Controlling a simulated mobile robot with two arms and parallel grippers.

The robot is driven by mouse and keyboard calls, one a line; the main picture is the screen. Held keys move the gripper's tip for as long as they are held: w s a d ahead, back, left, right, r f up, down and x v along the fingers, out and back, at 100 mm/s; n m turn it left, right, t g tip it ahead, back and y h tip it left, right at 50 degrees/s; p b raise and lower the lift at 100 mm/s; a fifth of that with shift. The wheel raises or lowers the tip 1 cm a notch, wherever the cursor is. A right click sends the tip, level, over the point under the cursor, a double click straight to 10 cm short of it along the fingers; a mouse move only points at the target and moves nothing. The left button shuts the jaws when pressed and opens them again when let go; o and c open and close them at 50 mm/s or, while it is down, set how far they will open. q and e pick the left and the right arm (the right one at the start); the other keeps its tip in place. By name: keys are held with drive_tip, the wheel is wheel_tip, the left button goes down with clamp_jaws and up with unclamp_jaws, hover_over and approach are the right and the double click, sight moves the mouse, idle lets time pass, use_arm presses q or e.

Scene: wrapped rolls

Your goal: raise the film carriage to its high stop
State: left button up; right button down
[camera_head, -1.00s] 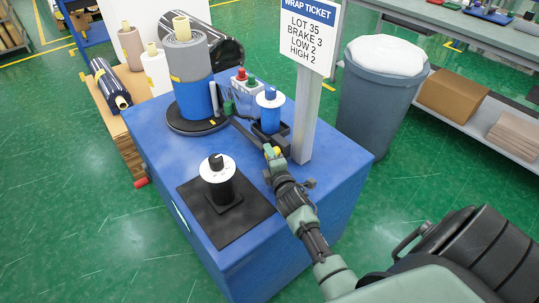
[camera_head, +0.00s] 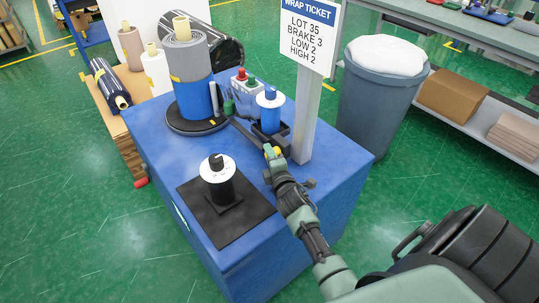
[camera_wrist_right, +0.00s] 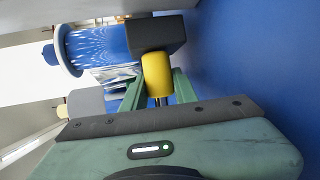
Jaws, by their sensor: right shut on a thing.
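The film carriage (camera_head: 283,136) is a dark holder beside a grey upright post, with a blue film roll (camera_head: 269,114) with a white top disc. A dark arm reaches from it toward the large wrapped roll. My right gripper (camera_head: 273,152) is at the near side of the carriage, shut on a yellow handle. In the right wrist view the yellow handle (camera_wrist_right: 157,75) sits between the green fingers, against the carriage's dark block (camera_wrist_right: 158,34). The blue film roll (camera_wrist_right: 98,47) shows beside that block. The fingers and my wrist hide part of the handle. My left gripper is not in view.
A wrap ticket (camera_head: 307,33) on the post reads LOT 35, BRAKE 3, LOW 2, HIGH 2. A large blue-and-grey roll (camera_head: 190,85) stands on a dark turntable. A black knob with a white dial (camera_head: 217,172) is at the front left. A grey bin (camera_head: 375,100) stands right.

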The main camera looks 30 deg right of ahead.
idle(0.5)
wheel_tip(320, 180, up, 12)
drive_tip(key=p, duration=1)
drive_tip(key=shift+w, duration=0.1)
drive_tip(key=c, duration=1.1)
unclamp_jaws()
drive_tip(key=shift+f, duration=0.25)
